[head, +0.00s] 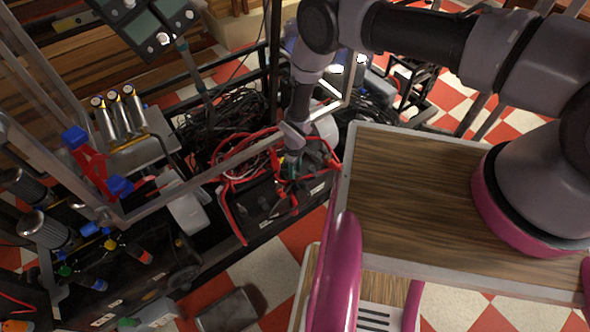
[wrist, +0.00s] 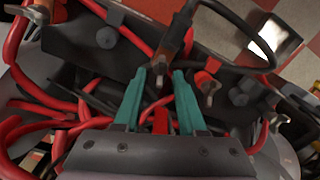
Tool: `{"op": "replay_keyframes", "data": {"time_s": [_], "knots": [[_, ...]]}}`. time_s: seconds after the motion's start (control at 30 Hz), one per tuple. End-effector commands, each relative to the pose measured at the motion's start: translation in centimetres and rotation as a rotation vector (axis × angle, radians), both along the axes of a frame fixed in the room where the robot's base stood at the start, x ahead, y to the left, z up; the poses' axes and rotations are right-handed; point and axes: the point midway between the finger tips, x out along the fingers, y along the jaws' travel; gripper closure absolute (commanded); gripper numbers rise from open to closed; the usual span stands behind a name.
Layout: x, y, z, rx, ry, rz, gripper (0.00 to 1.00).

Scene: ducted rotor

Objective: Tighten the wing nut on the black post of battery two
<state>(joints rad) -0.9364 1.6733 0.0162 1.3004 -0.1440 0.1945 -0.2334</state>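In the wrist view my gripper (wrist: 159,74) has its two teal fingers apart, with a gap between them. A small grey wing nut (wrist: 159,68) shows at the fingertips, under the end of a thick black cable (wrist: 180,25). I cannot tell whether the fingers touch it. Another wing nut (wrist: 208,86) stands to the right, beside an orange-red piece. Both are on a dark battery top (wrist: 125,55). In the head view my gripper (head: 289,172) reaches down over the black battery (head: 262,205), and its fingertips are hard to make out.
Red cables (head: 232,205) loop around the battery and cross the wrist view. A metal frame bar (head: 200,178) runs close to my gripper on the left. A wood-topped surface (head: 410,195) is at the right. Cylinders and blue-capped parts stand at the left.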

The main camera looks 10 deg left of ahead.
Motion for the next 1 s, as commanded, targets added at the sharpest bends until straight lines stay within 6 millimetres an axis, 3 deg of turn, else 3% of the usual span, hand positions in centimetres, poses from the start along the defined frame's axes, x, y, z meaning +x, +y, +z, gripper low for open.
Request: {"op": "replay_keyframes", "data": {"time_s": [0.03,0.1,0.57,1.0], "knots": [[0.00,0.00,0.01,0.000,0.000,0.000,0.75],[0.00,0.00,0.01,0.000,0.000,0.000,1.00],[0.03,-0.02,0.02,0.000,-0.001,-0.049,1.00],[0.14,-0.09,0.03,-0.001,0.000,-0.384,1.00]]}}
